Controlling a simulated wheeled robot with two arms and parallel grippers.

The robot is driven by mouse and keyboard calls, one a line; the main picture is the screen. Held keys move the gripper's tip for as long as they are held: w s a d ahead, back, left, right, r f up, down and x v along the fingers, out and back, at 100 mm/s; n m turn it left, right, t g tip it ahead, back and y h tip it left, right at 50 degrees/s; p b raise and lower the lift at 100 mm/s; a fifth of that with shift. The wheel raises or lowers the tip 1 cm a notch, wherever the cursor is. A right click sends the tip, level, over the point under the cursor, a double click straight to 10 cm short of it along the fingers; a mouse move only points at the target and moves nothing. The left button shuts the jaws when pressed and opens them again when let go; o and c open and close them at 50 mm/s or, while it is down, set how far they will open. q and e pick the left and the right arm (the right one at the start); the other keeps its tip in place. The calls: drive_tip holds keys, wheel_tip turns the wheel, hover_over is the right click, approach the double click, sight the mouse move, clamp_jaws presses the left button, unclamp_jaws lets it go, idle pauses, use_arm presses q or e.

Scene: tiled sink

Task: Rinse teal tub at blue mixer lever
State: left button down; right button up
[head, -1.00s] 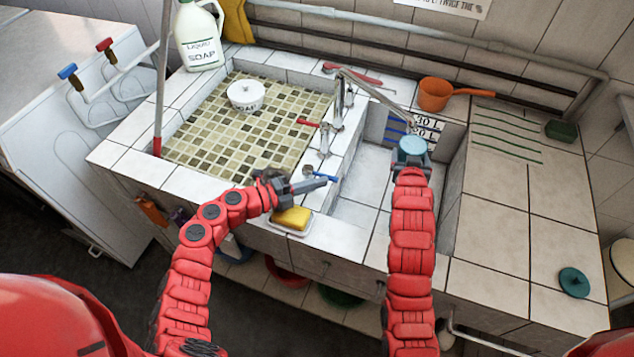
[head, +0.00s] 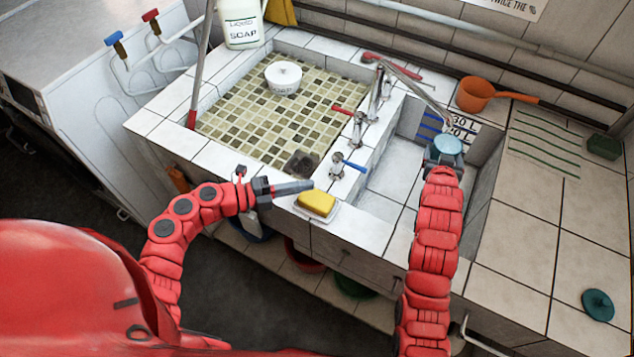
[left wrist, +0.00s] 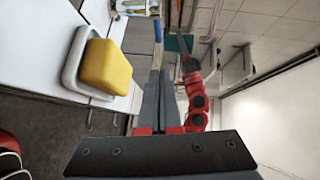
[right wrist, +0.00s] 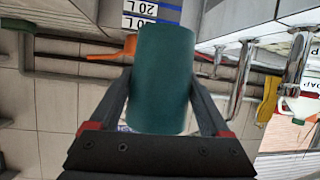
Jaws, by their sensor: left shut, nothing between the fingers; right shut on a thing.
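The teal tub (head: 448,146) is between the fingers of my right gripper (right wrist: 163,100), which is shut on it. It is in the right-hand basin, just below the spout end in the head view; I cannot make out water. The tub also fills the middle of the right wrist view (right wrist: 163,75). The blue mixer lever (head: 352,166) is on the front tap on the divider between the basins. It also shows in the left wrist view (left wrist: 158,30). My left gripper (head: 311,186) is shut and empty, left of the lever and apart from it, close behind the sponge.
A yellow sponge (head: 318,202) lies on a white dish (head: 330,218) at the front ledge. A red lever (head: 342,110) is behind the blue one. A white bowl (head: 283,77) stands in the left basin. An orange dipper (head: 476,94) and a teal lid (head: 598,305) are on the counter.

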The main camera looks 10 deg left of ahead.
use_arm(q)
drive_tip(key=shift+s+a, duration=0.15)
drive_tip(key=shift+a, duration=0.15)
drive_tip(key=shift+r+p, duration=0.6)
drive_tip(key=shift+r, duration=0.05)
use_arm(e)
drive_tip(key=s+d, duration=0.4)
drive_tip(key=s, duration=0.3)
idle(0.9)
drive_tip(key=shift+r, duration=0.15)
idle(0.5)
